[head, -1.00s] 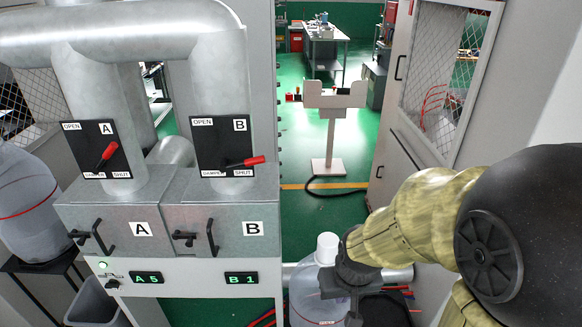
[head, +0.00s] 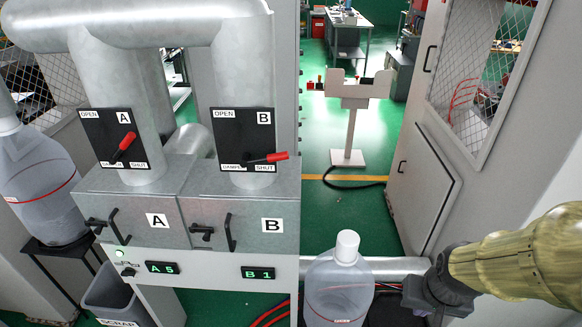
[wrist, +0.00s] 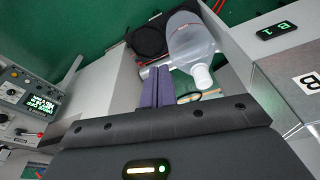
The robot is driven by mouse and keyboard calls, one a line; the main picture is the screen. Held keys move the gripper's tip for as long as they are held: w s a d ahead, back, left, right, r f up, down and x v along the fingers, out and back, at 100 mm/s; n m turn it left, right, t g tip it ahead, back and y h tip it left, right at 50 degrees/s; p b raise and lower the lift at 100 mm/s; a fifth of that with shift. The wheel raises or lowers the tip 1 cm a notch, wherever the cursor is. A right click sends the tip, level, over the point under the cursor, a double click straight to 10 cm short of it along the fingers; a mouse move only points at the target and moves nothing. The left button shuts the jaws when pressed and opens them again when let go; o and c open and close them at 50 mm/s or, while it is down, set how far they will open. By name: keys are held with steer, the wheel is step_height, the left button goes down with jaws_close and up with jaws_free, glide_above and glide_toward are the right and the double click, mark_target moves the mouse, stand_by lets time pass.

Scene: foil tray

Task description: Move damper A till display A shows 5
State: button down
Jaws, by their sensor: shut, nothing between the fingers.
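Damper A's red-tipped lever (head: 125,143) is on the black plate marked A, tilted up to the right, between the OPEN and SHUT labels. Display A (head: 161,267) on the front of the cabinet reads A 5 in green. My gripper (head: 432,295) is at the lower right in the head view, well away from the lever. In the wrist view its two purple-grey fingers (wrist: 154,80) are together with nothing between them. Damper A is out of the wrist view.
Damper B's red lever (head: 268,157) is near SHUT, and display B (head: 257,273) reads B 1. A large clear bottle with a white cap (head: 347,247) stands between the cabinet and my gripper. A pale stand (head: 350,120) is behind on green floor.

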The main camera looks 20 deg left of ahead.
steer(key=w+a+r+m+t+y+b, duration=0.2)
steer(key=w+a+m+t+b, duration=0.2)
steer(key=w+a+m, duration=0.4)
steer(key=w+a+r+m+t+y+b, duration=0.2)
steer(key=w+a+m+t+b, duration=0.25)
steer(key=a, duration=0.55)
steer(key=s+a+r+m+t+b, duration=0.1)
steer(key=a+r+m+t+b, duration=0.1)
steer(key=a+m, duration=0.5)
steer(key=s+a+r+m+t+b, duration=0.1)
steer(key=a+r+m+t+b, duration=0.2)
steer(key=a+m+b, duration=0.3)
steer(key=a+r+m, duration=0.1)
steer(key=m, duration=0.4)
steer(key=shift+r+h, duration=0.3)
steer(key=shift+r, duration=0.1)
steer(key=shift+m, duration=0.25)
